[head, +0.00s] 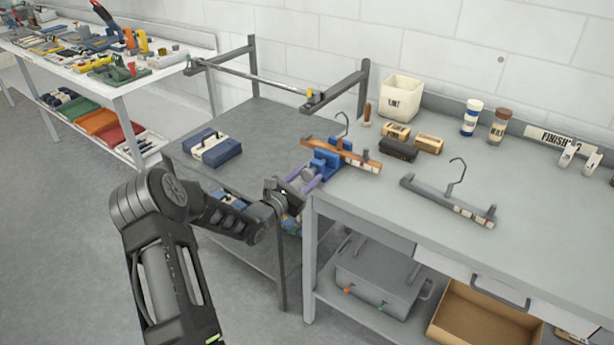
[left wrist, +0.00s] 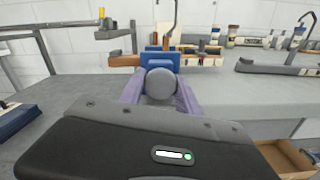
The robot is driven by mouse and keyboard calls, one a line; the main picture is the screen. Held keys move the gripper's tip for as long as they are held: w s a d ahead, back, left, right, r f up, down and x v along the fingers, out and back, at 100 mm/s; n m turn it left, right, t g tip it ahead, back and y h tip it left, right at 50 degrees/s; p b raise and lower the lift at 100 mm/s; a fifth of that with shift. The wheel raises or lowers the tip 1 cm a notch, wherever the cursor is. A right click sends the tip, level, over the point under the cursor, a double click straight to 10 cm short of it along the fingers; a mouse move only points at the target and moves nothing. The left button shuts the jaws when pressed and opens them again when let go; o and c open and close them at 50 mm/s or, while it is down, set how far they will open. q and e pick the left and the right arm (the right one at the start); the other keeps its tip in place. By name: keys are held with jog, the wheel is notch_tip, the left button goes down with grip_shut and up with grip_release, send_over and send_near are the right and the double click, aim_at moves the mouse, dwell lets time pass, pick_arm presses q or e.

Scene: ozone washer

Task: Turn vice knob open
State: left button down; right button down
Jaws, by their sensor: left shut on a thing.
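The blue vice (head: 325,162) is fixed at the left front edge of the grey workbench. A wooden hanger (head: 358,160) with a metal hook sits in its jaws; the hanger also shows in the left wrist view (left wrist: 124,61). The round grey vice knob (left wrist: 160,83) faces my left wrist camera. My left gripper (head: 304,180) reaches the knob from the front, its purple fingers one on each side, shut on it. In the head view the fingers and wrist hide part of the knob. My right gripper is not in view.
A grey hanger (head: 450,202) lies on the workbench to the right. Brushes (head: 398,149), a white bin (head: 401,97) and bottles (head: 471,118) stand behind. A metal rail frame (head: 255,78) rises behind the side table.

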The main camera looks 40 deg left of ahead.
pick_arm(q)
jog(key=shift+f, duration=0.1)
jog(key=c, duration=0.9)
grip_release()
jog(key=s+b, duration=0.1)
jog(key=s, duration=0.6)
jog(key=shift+s+d, duration=0.1)
jog(key=shift+s, duration=0.3)
